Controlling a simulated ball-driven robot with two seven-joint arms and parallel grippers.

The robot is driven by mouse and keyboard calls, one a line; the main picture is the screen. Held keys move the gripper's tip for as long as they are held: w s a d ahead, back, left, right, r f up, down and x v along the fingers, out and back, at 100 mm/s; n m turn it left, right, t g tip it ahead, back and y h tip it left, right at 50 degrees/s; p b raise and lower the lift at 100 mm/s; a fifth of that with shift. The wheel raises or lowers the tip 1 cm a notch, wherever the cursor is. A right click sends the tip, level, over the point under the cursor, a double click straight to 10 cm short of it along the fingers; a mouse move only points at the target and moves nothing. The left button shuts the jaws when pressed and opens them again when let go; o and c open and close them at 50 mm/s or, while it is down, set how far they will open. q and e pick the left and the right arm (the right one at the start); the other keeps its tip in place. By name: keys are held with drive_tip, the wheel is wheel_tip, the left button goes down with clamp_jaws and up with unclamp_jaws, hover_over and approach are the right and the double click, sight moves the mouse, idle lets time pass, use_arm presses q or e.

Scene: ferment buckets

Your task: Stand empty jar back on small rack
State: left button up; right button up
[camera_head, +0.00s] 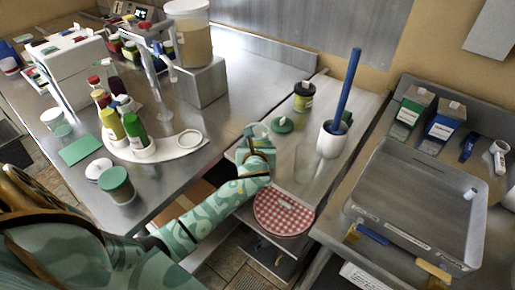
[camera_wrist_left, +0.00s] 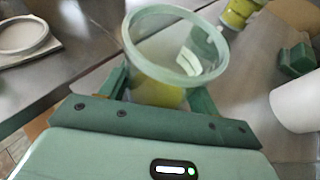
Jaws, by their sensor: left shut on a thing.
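My left gripper (camera_head: 257,140) is shut on a clear jar, seen in the left wrist view (camera_wrist_left: 178,48) with its pale green round rim toward the camera. Its inside looks empty; a yellow patch shows low on it or through it. In the head view the jar (camera_head: 254,129) is small and partly hidden by the gripper, above the left edge of the middle counter. A white curved rack (camera_head: 168,152) on the left counter holds several bottles and has an empty ring at its right end. That ring also shows in the left wrist view (camera_wrist_left: 22,36). My right gripper is not in view.
A green lid (camera_head: 282,125) and a yellow-green jar (camera_head: 304,96) are behind. A red checked round mat (camera_head: 283,213) lies in front.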

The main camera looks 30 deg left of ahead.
use_arm(q)
drive_tip(key=shift+r, duration=0.1)
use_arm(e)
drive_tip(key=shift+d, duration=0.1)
use_arm(q)
drive_tip(key=o, duration=1.1)
drive_tip(key=shift+o, duration=0.7)
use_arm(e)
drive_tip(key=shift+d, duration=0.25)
use_arm(q)
drive_tip(key=p+v, duration=0.3)
drive_tip(key=v, duration=0.9)
drive_tip(key=shift+p, duration=0.3)
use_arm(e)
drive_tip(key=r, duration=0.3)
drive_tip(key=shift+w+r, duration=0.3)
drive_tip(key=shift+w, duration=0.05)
